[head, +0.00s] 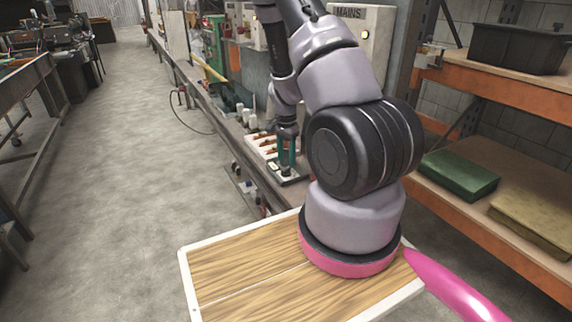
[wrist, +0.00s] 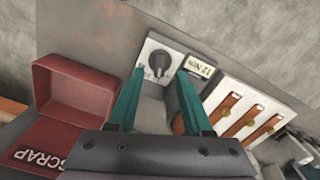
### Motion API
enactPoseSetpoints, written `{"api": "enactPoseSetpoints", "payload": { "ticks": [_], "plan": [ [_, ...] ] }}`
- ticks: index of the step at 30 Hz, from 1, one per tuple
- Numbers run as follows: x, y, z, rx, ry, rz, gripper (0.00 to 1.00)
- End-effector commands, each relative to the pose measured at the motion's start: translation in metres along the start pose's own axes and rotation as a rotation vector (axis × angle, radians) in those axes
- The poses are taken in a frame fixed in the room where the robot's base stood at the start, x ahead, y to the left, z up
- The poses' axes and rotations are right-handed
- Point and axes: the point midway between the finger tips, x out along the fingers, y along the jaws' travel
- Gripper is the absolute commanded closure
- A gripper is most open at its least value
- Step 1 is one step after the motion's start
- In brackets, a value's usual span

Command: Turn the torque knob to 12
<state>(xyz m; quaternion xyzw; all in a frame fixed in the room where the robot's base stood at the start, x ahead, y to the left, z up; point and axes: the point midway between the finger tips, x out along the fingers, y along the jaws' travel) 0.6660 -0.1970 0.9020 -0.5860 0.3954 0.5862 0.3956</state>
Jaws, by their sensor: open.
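The torque knob (wrist: 159,64) is dark and round, with a pointer, on a pale square plate (wrist: 151,50) in the wrist view. The scale marks are too small to read. A tag (wrist: 199,66) beside it reads "12 Nm". My gripper (wrist: 161,72) has two teal fingers, open, with the knob between and just beyond their tips in the picture. I cannot tell whether they touch it. In the head view my gripper (head: 287,160) points down over a dark plate on the bench, and the knob is not clear.
A red bin marked SCRAP (wrist: 72,92) stands left of the knob in the wrist view. A white rack with copper-coloured strips (wrist: 243,113) is on the right. The narrow bench (head: 222,130) runs away along the aisle. The floor (head: 130,130) left of it is clear.

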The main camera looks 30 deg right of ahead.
Motion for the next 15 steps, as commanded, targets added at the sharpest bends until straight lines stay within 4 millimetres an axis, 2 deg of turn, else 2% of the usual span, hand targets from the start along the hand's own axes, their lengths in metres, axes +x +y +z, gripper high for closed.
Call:
{"api": "enactPoseSetpoints", "payload": {
  "ticks": [1,6,10,15],
  "plan": [
    [-0.013,-0.002,0.000,-0.003,0.003,-0.004,0.50],
    [-0.046,-0.001,0.000,-0.001,0.003,-0.004,0.50],
    [-0.062,-0.001,0.000,-0.001,0.002,-0.003,0.50],
    [-0.071,-0.001,0.000,-0.001,0.001,-0.001,0.50]
  ]
}}
